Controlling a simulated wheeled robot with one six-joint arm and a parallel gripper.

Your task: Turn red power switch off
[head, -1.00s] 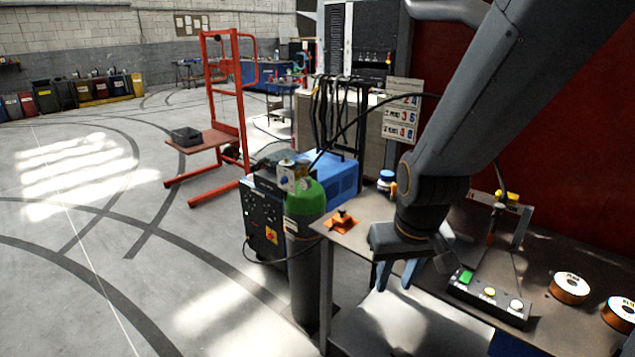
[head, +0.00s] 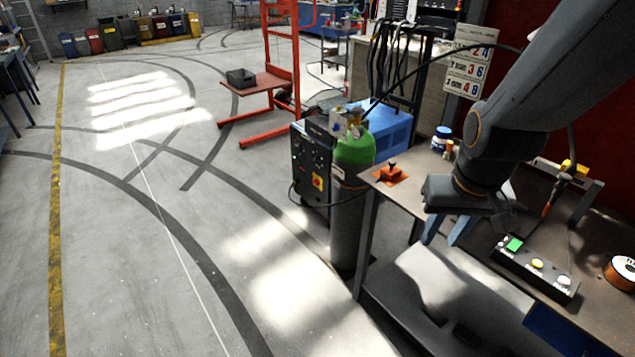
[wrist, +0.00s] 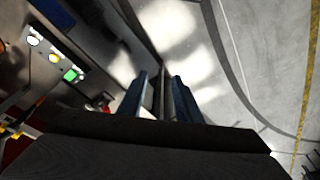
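A small red switch on a yellow plate (head: 318,182) sits low on the front of the black welding machine (head: 310,160) in the head view. The machine stands on the floor beside a gas cylinder with a green top (head: 354,150). My gripper (head: 447,236) is to the right of the machine, by the front edge of the workbench, well apart from the switch. Its two blue fingers are apart with nothing between them. The fingers also show in the wrist view (wrist: 163,98). The switch cannot be made out there.
The metal workbench (head: 415,185) carries a button box (head: 535,265) and an orange item (head: 390,173). A blue unit (head: 385,130) stands behind the cylinder. A red lift with a platform (head: 250,85) is farther back. The floor to the left is clear.

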